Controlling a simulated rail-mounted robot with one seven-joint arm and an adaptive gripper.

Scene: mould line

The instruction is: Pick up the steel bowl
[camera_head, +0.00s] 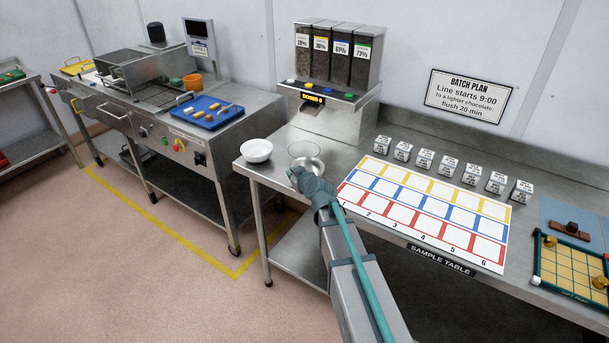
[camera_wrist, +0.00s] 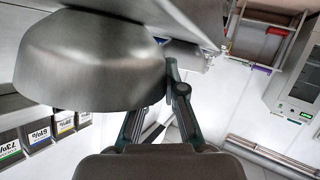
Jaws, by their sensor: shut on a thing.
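The steel bowl (camera_head: 309,164) is at the left part of the sample table in the head view, upright and partly hidden by my gripper (camera_head: 301,174). In the wrist view, which is upside down, the steel bowl (camera_wrist: 92,62) fills the upper left, its wall against a finger of my gripper (camera_wrist: 170,72). My gripper is shut on the bowl at its near side. I cannot tell whether the bowl's base touches the table.
A clear glass bowl (camera_head: 303,150) is close behind the steel bowl. A white bowl (camera_head: 257,150) stands to its left. The dispenser (camera_head: 333,108) is behind, and the coloured grid sheet (camera_head: 425,210) with several labelled blocks lies to the right.

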